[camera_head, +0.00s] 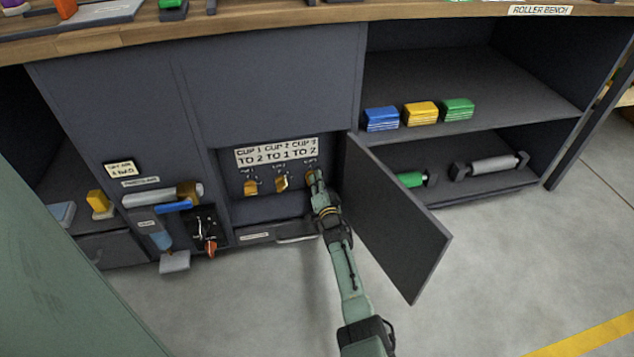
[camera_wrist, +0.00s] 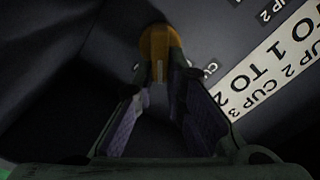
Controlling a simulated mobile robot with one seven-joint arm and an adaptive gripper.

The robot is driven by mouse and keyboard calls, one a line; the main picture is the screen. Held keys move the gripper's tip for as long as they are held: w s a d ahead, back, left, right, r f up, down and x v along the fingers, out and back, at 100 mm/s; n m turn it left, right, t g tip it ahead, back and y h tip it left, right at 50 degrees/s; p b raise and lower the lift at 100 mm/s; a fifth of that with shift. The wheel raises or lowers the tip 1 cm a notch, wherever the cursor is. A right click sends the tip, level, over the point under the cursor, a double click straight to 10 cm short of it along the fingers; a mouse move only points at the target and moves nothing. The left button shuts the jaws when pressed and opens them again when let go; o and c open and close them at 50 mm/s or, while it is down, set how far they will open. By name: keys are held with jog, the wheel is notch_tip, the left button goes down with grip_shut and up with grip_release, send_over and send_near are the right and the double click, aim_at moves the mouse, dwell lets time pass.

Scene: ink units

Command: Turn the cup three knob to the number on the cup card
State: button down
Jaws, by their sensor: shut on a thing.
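The cup card (camera_head: 277,151) is a white plate above the knobs, reading CUP 1 TO 2, CUP 2 TO 1, CUP 3 TO 2. It shows partly at the right of the wrist view (camera_wrist: 268,72). The cup three knob (camera_wrist: 157,42) is orange-yellow with a pale line. My gripper (camera_head: 316,181) is at this rightmost knob, shut on it with its fingertips either side, and hides most of it in the head view. The knob's dial numbers are hidden or too small to read. The cup one knob (camera_head: 251,187) and cup two knob (camera_head: 282,183) stand to the left.
An open cabinet door (camera_head: 395,215) hangs close to the right of my arm. A lever panel (camera_head: 207,235) is to the left. Shelves to the right hold blue (camera_head: 381,118), yellow (camera_head: 420,113) and green blocks (camera_head: 457,109). The floor in front is clear.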

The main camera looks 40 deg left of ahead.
jog(key=m+b, duration=0.1)
jog(key=m, duration=0.3)
jog(key=shift+w+d+f+b, duration=0.15)
jog(key=shift+w+f+b, duration=0.05)
jog(key=shift+f+b, duration=0.2)
jog(key=shift+f+m+b, duration=0.2)
jog(key=shift+m+b, duration=0.5)
jog(key=shift+m, duration=1)
jog(key=c, duration=1.6)
grip_release()
jog(key=shift+c, duration=0.2)
notch_tip(320, 180, up, 10)
